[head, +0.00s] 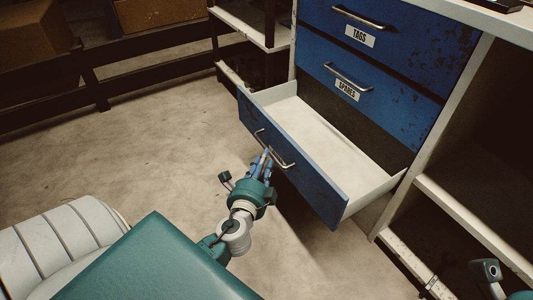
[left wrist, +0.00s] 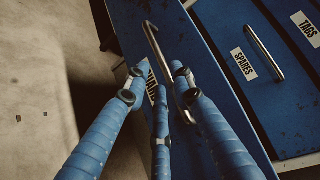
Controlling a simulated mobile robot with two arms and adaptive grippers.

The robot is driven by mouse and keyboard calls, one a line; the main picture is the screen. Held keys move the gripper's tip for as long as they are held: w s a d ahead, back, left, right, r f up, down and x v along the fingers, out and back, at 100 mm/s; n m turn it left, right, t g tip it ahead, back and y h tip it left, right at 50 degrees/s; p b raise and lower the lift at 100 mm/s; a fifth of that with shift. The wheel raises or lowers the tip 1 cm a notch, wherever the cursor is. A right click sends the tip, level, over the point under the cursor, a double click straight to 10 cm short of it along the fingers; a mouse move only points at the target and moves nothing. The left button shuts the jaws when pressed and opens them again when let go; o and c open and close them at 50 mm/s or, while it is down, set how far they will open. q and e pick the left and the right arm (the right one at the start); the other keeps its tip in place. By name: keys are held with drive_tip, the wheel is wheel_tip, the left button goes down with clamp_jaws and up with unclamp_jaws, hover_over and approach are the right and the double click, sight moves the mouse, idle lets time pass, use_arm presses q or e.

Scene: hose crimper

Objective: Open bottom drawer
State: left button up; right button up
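The blue bottom drawer (head: 310,178) is pulled well out of the cabinet, and its white inside (head: 325,140) looks empty. Its metal bar handle (head: 276,150) is on the blue front and also crosses the left wrist view (left wrist: 154,45). My left gripper (head: 264,160) is at this handle. In the left wrist view, its blue fingers (left wrist: 160,80) converge around the bar and look shut on it. The fingers partly hide the drawer's label (left wrist: 151,84). My right gripper's fingers are not in view.
Above are two shut drawers, labelled SPARES (head: 347,89) and TAGS (head: 360,36). Open white shelves (head: 475,222) stand at the right. A dark rail (head: 90,75) with boxes behind it runs along the back left. The floor (head: 150,140) left of the drawer is clear.

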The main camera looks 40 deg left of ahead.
use_arm(q)
drive_tip(key=f+v, duration=0.1)
drive_tip(key=v, duration=0.5)
drive_tip(key=shift+s+r, duration=0.25)
drive_tip(key=shift+r, duration=0.25)
drive_tip(key=shift+d, duration=0.15)
